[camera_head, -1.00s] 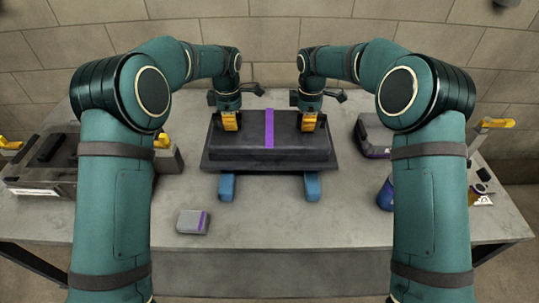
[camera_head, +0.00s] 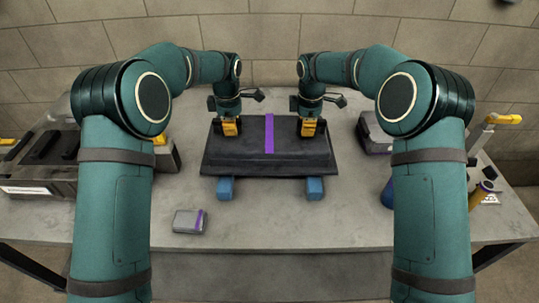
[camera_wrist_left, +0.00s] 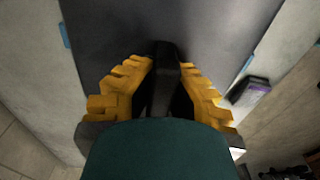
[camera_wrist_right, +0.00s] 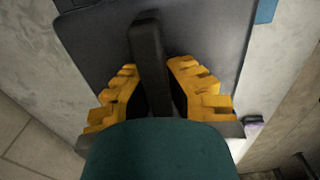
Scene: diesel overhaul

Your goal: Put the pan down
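The pan (camera_head: 237,161) is a dark, wide rectangular piece with a purple stripe across its middle. It lies level over two blue blocks (camera_head: 225,188) (camera_head: 314,188), whose front ends show under its near edge; I cannot tell whether it touches them. My left gripper (camera_head: 229,128) is at the pan's left part, its yellow fingers closed around a dark upright bar, seen in the left wrist view (camera_wrist_left: 167,72). My right gripper (camera_head: 309,128) is at the right part, its fingers likewise around a dark bar in the right wrist view (camera_wrist_right: 152,68).
A small grey box with a purple edge (camera_head: 188,221) lies on the bench (camera_head: 270,225) at front left. A dark case (camera_head: 40,175) stands at left. A grey and purple box (camera_head: 375,135) and a blue bottle (camera_head: 387,194) are at right. The bench front is mostly clear.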

